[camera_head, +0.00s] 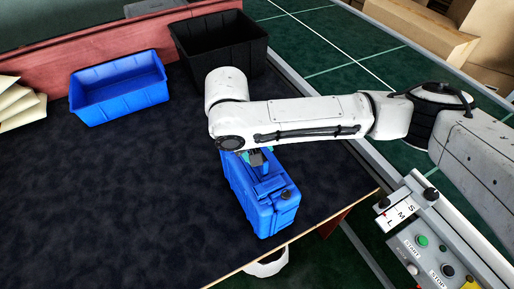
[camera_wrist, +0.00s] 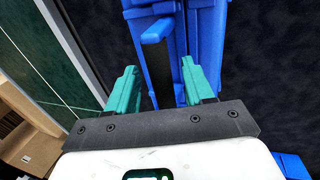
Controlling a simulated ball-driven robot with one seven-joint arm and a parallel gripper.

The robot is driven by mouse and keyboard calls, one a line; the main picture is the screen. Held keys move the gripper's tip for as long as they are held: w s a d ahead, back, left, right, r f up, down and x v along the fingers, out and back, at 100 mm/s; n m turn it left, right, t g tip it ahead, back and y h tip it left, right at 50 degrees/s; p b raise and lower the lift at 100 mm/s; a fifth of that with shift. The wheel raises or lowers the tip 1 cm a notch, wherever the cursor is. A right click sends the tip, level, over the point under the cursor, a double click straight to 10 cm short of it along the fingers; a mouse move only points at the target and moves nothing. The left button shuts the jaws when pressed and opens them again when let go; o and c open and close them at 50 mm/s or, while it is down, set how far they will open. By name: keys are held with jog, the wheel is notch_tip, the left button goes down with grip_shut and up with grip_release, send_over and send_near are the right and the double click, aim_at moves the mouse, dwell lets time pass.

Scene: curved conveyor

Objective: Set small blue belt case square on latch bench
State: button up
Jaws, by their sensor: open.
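A blue case (camera_head: 266,211) with a raised handle stands on the dark bench top (camera_head: 130,190), near its front right edge. My gripper (camera_head: 256,158) is over the far part of the case, partly hidden under my arm. In the wrist view my gripper (camera_wrist: 161,88) has two teal fingers, apart, with the handle (camera_wrist: 157,55) of the blue case (camera_wrist: 205,50) showing between them. The fingers do not press on the handle. I cannot tell how deep they reach around it.
A blue bin (camera_head: 119,88) and a black bin (camera_head: 219,42) stand at the back of the bench. Pale wedge-shaped pieces (camera_head: 20,103) lie at the left. A control box (camera_head: 430,255) with buttons is at the right. The bench's middle and left are clear.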

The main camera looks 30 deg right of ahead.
jog(key=v, duration=1.2)
jog(key=shift+b, duration=0.3)
